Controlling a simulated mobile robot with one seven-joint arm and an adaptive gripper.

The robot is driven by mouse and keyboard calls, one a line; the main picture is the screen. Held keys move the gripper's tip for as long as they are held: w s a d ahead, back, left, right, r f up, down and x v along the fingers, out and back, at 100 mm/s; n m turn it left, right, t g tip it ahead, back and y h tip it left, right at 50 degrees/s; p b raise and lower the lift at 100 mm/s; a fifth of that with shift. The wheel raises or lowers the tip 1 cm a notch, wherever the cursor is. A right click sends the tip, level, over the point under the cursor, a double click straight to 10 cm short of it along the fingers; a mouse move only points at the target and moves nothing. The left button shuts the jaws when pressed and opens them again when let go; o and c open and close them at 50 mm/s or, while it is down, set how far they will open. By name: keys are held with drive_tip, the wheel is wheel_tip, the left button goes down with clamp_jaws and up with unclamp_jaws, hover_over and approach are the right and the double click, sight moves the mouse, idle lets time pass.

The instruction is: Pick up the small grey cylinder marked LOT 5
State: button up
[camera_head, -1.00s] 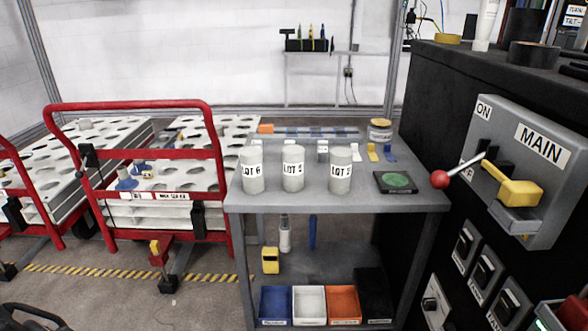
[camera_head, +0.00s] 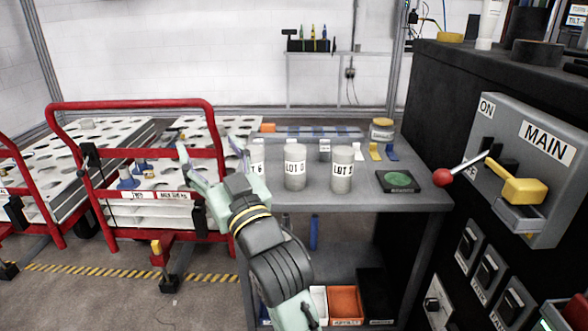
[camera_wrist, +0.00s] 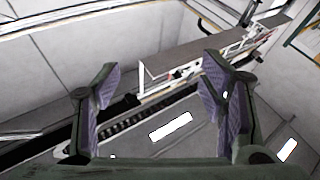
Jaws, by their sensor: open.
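Three grey cylinders stand upright in a row on the grey table (camera_head: 300,203) in the head view. The left cylinder (camera_head: 258,158) is partly hidden by my gripper and its label ends in what looks like a 6. The middle cylinder (camera_head: 295,182) and the right cylinder (camera_head: 343,182) have blurred LOT labels; the right one may read LOT 5, but I cannot be sure. My gripper (camera_head: 212,155) is open and empty, fingers pointing up, left of the cylinders in the picture. The wrist view shows its spread fingers (camera_wrist: 160,85) and no cylinder.
A black square with a green disc (camera_head: 398,180) lies at the table's right. A red-handled cart (camera_head: 130,105) is at left. The dark cabinet with the MAIN switch box (camera_head: 535,155) is at right.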

sight(298, 167)
drive_tip(key=w+d+f+m+g+h, duration=0.1)
drive_tip(key=w+d+f+m+h, duration=0.1)
drive_tip(key=d+f+h, duration=0.45)
drive_tip(key=w+d+f+m+h, duration=0.15)
drive_tip(key=d+f, duration=0.25)
drive_tip(key=d, duration=0.6)
drive_tip(key=shift+m, duration=0.55)
drive_tip(key=x, duration=0.2)
drive_tip(key=p+x, duration=0.1)
drive_tip(key=x, duration=0.2)
drive_tip(key=shift+w+d+r, duration=0.15)
drive_tip(key=shift+d+r, duration=0.05)
drive_tip(key=w, duration=0.1)
drive_tip(key=w+p, duration=0.1)
drive_tip(key=w, duration=0.1)
drive_tip(key=w+a+r, duration=0.1)
drive_tip(key=shift+w+a+r, duration=0.1)
drive_tip(key=shift+w, duration=0.25)
drive_tip(key=shift+w+a+p, duration=0.1)
drive_tip(key=shift+w+p, duration=0.2)
drive_tip(key=shift+c, duration=0.2)
clamp_jaws()
